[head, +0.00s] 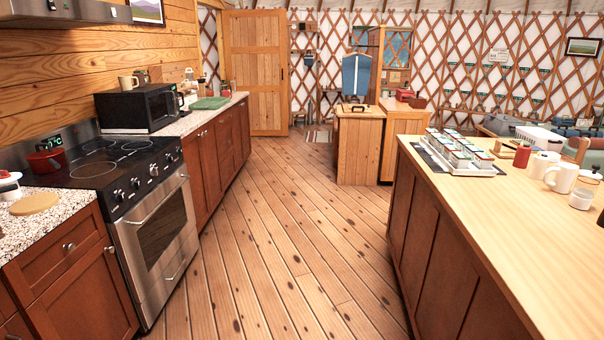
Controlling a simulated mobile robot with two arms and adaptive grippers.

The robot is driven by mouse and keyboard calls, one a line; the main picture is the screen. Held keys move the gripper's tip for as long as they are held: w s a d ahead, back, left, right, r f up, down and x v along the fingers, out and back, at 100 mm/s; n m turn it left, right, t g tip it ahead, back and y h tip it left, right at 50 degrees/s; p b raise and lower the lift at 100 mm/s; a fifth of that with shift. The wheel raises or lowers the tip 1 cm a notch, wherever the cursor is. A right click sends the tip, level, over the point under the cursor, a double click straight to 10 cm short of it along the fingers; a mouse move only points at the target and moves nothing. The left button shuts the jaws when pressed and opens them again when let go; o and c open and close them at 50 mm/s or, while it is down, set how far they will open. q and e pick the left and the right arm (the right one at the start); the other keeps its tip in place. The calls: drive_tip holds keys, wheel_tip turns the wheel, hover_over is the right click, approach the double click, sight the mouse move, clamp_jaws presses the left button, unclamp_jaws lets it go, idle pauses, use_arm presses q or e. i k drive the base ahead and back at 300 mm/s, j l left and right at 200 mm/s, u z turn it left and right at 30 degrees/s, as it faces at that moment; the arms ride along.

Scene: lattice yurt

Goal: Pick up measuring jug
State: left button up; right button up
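I cannot pick out a measuring jug for certain. On the right island, a white jug-like cup with a handle (562,178) stands beside another pale cup (542,164); they are too small to tell whether either is the measuring jug. A small jar (581,198) stands just in front of them. On the left, a pale mug (129,82) sits on top of the black microwave (138,108). Neither of my grippers shows in the head view.
The wooden island (470,215) is on the right, with a tray of several jars (462,155) and a red can (522,155). A stove (150,220) and left counter (50,222) line the left. The plank floor (280,240) between is clear. A wooden cabinet (358,150) stands ahead.

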sight(228, 82)
drive_tip(key=i, duration=3.75)
drive_tip(key=i+u, duration=0.15)
drive_tip(key=i, duration=0.45)
drive_tip(key=i+u, duration=0.15)
drive_tip(key=i, duration=0.5)
drive_tip(key=i+l+u, duration=0.2)
drive_tip(key=i, duration=0.4)
drive_tip(key=i+u, duration=0.3)
drive_tip(key=i, duration=1.75)
drive_tip(key=i+j+z, duration=0.1)
drive_tip(key=i+z, duration=0.25)
drive_tip(key=i, duration=1.4)
drive_tip(key=i+u, duration=0.5)
drive_tip(key=i+l+u, duration=0.1)
drive_tip(key=i+u, duration=0.35)
drive_tip(key=k, duration=0.05)
